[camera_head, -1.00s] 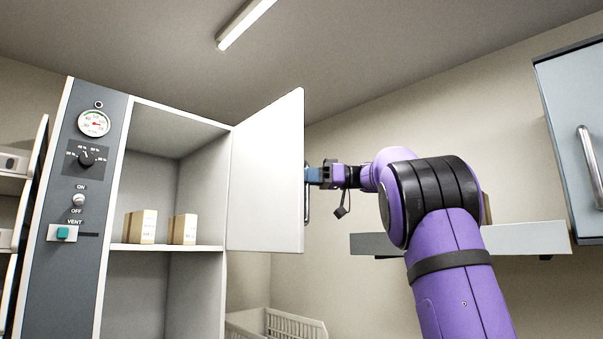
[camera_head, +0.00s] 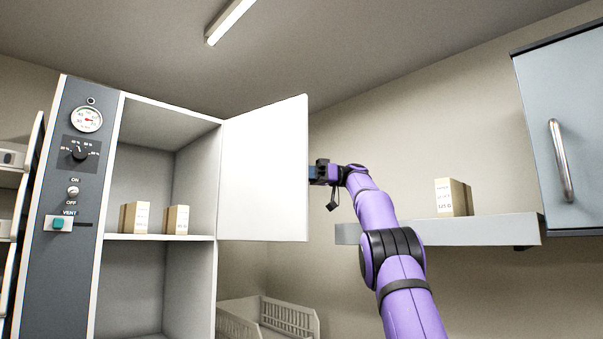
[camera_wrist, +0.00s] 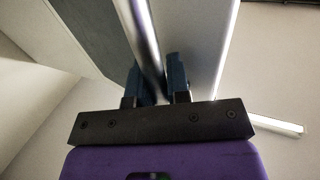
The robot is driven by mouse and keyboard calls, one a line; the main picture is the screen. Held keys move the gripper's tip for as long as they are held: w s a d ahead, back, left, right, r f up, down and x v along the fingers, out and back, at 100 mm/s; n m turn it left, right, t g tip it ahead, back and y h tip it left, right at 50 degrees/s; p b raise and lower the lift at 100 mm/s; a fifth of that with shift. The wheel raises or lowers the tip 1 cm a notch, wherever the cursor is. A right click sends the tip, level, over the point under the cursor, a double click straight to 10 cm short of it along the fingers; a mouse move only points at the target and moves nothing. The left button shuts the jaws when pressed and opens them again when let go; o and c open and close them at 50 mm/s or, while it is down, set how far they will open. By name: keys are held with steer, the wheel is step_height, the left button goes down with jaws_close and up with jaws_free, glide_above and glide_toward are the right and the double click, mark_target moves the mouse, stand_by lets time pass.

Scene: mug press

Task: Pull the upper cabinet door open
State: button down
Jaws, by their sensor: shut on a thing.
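The upper cabinet door (camera_head: 265,170) is a white panel, swung wide open on the right side of the cabinet (camera_head: 168,110). Its inner face shows in the head view, and the upper compartment stands exposed. My gripper (camera_head: 313,174) is at the door's free edge, partly hidden behind it. In the wrist view the door handle (camera_wrist: 143,45), a metal bar, runs between my two blue fingers, and my gripper is shut on it. The handle is hidden behind the door in the head view.
Two small boxes (camera_head: 134,217) (camera_head: 177,219) stand on the cabinet's shelf. A blue-grey wall cabinet (camera_head: 580,130) hangs far right. White crates (camera_head: 290,317) sit low behind the door.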

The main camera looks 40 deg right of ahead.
steer(key=shift+w+d+f, duration=0.2)
steer(key=shift+d+f, duration=0.3)
steer(key=shift+d, duration=0.05)
steer(key=shift+d, duration=0.1)
steer(key=c, duration=1.5)
jaws_free()
steer(key=o, duration=0.4)
steer(key=shift+s+d, duration=0.15)
steer(key=shift+d, duration=0.1)
steer(key=shift+a+r, duration=0.15)
steer(key=shift+a, duration=0.05)
steer(key=shift+a, duration=0.15)
